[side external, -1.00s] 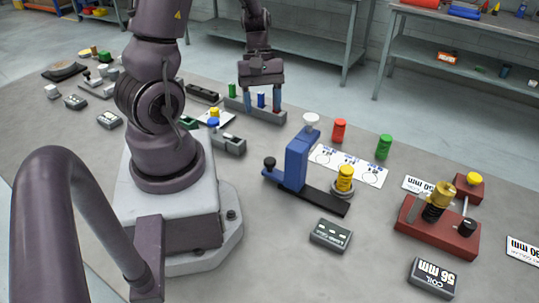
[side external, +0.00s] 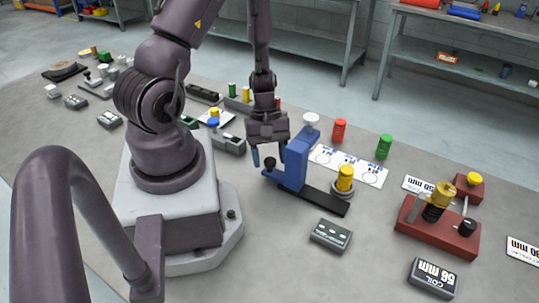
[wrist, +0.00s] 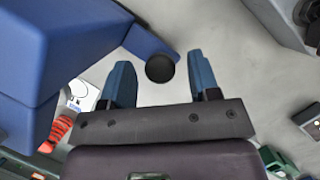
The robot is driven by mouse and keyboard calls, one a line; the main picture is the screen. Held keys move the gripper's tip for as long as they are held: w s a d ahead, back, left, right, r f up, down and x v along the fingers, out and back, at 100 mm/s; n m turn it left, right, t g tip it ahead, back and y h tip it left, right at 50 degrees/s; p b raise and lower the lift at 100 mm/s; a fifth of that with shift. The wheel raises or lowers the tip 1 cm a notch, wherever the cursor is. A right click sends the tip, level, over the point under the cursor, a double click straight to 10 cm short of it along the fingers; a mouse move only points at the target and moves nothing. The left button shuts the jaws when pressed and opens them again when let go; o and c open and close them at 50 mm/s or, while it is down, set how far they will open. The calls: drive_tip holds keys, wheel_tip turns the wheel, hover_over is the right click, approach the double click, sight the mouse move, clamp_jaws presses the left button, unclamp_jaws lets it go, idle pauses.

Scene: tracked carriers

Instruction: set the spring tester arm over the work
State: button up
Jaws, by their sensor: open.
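A blue upright body (side external: 297,163) with a white knob (side external: 311,120) on top stands on a long black base bar (side external: 325,200). I take it for the spring tester. A black knob (side external: 270,163) sits at its left end. A yellow cylinder (side external: 345,178) stands on a round pad at the right end. My gripper (side external: 269,155) is open and empty, pointing down around the black knob's spot. In the wrist view the black knob (wrist: 160,68) shows between and just past the open fingers (wrist: 162,72), apart from both. The blue body (wrist: 60,45) is close at left.
A red-brown fixture (side external: 438,230) with a coil spring stands at the right. Red (side external: 339,131) and green (side external: 384,147) cylinders stand behind by a white marked card (side external: 348,167). A grey box (side external: 331,235) lies in front.

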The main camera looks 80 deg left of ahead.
drive_tip(key=shift+c, duration=0.5)
clamp_jaws()
drive_tip(key=w+d, duration=0.7)
drive_tip(key=shift+w+d, duration=0.2)
drive_tip(key=shift+w, duration=0.1)
drive_tip(key=shift+o, duration=0.5)
unclamp_jaws()
